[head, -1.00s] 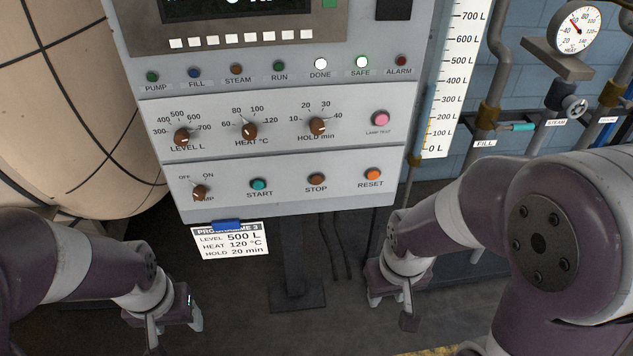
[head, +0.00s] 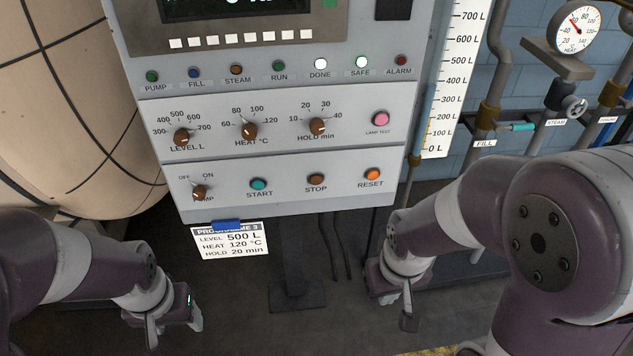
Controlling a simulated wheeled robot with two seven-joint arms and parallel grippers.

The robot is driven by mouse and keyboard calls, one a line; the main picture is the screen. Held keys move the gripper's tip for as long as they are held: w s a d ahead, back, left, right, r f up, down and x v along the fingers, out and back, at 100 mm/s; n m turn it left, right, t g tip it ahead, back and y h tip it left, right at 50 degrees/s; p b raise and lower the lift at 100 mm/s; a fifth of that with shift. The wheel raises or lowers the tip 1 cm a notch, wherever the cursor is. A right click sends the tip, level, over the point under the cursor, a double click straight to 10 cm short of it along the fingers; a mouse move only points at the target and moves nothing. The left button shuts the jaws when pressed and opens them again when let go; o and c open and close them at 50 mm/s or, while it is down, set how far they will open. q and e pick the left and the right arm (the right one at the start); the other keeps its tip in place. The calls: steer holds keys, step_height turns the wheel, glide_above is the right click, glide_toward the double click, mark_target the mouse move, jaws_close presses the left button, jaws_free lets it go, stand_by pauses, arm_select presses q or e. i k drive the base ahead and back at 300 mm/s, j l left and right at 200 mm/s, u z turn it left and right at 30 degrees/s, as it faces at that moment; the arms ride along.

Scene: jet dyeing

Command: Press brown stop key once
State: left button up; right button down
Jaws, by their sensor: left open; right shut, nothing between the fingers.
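The brown round stop key (head: 316,182) is on the lower strip of the grey control panel (head: 290,200), above the label STOP. It sits between the teal START key (head: 258,185) and the orange RESET key (head: 373,174). Nothing covers it. My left gripper (head: 174,336) is open and empty, low at the left, below the panel. My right gripper (head: 392,312) is low, below and right of the stop key, and apart from the panel. It is shut and holds nothing. The DONE lamp (head: 320,63) and SAFE lamp (head: 362,62) are lit.
Brown knobs for level (head: 182,136), heat (head: 249,131) and hold (head: 318,126) sit above the keys. A pump switch (head: 199,192) is at lower left. A programme card (head: 230,241) hangs under the panel. Pipes and a gauge (head: 575,28) stand at right. Space before the keys is clear.

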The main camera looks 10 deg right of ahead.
mark_target(315, 179)
steer(key=i+l+u, duration=0.2)
steer(key=l, duration=0.2)
steer(key=i+l+u, duration=0.15)
steer(key=l, duration=0.3)
steer(key=l+u, duration=0.2)
steer(key=l, duration=0.25)
